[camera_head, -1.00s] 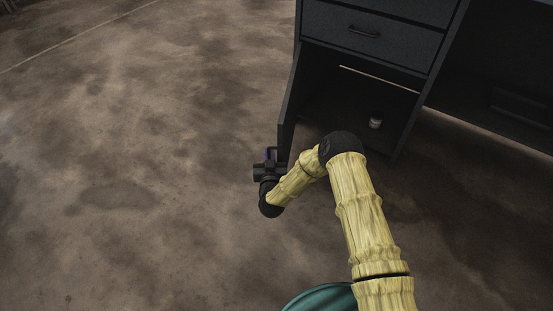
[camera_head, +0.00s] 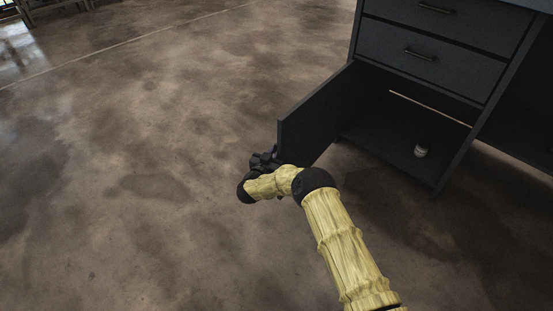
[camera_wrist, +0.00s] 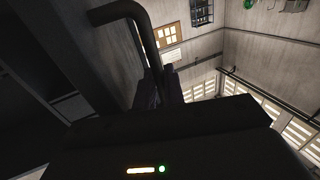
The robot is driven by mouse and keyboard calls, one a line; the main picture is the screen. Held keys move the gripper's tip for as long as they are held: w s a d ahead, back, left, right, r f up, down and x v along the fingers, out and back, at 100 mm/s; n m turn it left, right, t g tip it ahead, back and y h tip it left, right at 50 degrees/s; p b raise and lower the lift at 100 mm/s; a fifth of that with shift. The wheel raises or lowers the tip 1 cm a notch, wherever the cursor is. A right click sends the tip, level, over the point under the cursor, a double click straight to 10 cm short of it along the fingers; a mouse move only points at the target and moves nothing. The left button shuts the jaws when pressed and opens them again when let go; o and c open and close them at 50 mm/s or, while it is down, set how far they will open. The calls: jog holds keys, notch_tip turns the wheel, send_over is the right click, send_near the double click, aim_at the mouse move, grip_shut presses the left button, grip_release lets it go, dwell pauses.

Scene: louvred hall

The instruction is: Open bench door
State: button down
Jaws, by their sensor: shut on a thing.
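The dark bench (camera_head: 420,60) stands at the upper right in the head view, with its lower compartment open. Its door (camera_head: 318,112) hangs wide open on the left side and points toward me. My gripper (camera_head: 268,158) is at the door's free edge, small and partly hidden by my wrist in the head view. In the wrist view a dark bent bar handle (camera_wrist: 146,40) runs down between the fingers of my gripper (camera_wrist: 159,88), which is shut on it. The exact contact is dim.
A small white-topped jar (camera_head: 421,149) stands on the compartment floor. Two closed drawers with bar handles (camera_head: 419,54) are above it. The concrete floor (camera_head: 130,130) to the left is clear.

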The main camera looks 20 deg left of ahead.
jog(key=shift+w+a+h, duration=0.3)
jog(key=shift+w+a, duration=0.1)
jog(key=shift+a, duration=0.2)
jog(key=c, duration=1.9)
grip_release()
jog(key=shift+s+a, duration=0.1)
jog(key=shift+s, duration=0.05)
jog(key=shift+s+a+p, duration=0.55)
jog(key=shift+s+p, duration=0.85)
jog(key=shift+s, duration=1.4)
jog(key=shift+s+a+p, duration=0.5)
jog(key=shift+s+p, duration=0.9)
jog(key=shift+s, duration=1.4)
jog(key=shift+s+a+p, duration=0.55)
jog(key=shift+s+p, duration=0.85)
jog(key=shift+s, duration=1.4)
